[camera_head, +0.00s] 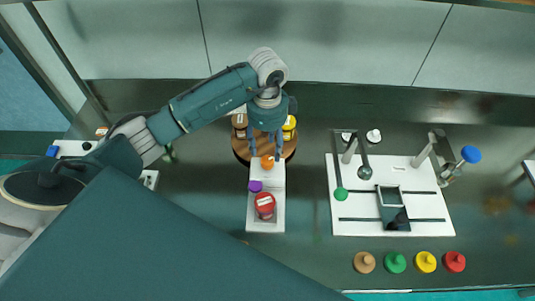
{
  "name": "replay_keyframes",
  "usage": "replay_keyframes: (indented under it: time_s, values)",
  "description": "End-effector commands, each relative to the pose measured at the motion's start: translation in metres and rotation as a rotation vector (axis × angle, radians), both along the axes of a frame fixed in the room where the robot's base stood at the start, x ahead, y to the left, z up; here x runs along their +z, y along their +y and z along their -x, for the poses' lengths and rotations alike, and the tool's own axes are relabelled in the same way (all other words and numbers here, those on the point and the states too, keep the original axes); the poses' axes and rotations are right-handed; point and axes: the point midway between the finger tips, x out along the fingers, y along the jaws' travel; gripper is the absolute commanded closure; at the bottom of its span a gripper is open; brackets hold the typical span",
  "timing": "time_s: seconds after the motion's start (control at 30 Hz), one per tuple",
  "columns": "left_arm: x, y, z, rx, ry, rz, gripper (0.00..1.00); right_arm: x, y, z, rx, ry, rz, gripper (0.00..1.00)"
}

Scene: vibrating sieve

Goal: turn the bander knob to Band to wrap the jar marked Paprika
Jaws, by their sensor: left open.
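A narrow white block (251,221) stands left of the middle of the worktop. It carries an orange knob-like piece (267,161) at its far end, a smaller purple piece (255,186) at its left edge and a red-topped jar (265,201) near its front. The jar's label is too small to read, and so are any marks by the knobs. My left gripper (266,151) points down at the far end of the block, open, its fingers just behind or over the orange piece. I cannot tell whether they touch it. My right gripper is not in view.
A round wooden stand (240,152) with jars (289,126) sits behind the block, partly hidden by my gripper. A white board (350,225) with levers and a dark hopper stands to the right. Several coloured lids (425,261) lie before it. My left arm covers the lower left.

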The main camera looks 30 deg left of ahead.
Motion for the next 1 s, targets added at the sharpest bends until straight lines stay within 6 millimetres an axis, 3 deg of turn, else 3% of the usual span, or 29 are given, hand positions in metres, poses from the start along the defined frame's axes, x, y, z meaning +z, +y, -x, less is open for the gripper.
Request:
replay_keyframes:
  time_s: [0.1,0.33,1.0]
  values:
    - [0.026,0.0,-0.001,0.0,-0.005,0.001,0.49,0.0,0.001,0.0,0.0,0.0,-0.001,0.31]
    - [0.057,0.0,-0.001,0.001,-0.002,0.0,0.49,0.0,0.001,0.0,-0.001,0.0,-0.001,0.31]
    - [0.063,0.0,0.0,0.001,0.0,0.0,0.49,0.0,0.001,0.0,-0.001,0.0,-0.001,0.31]
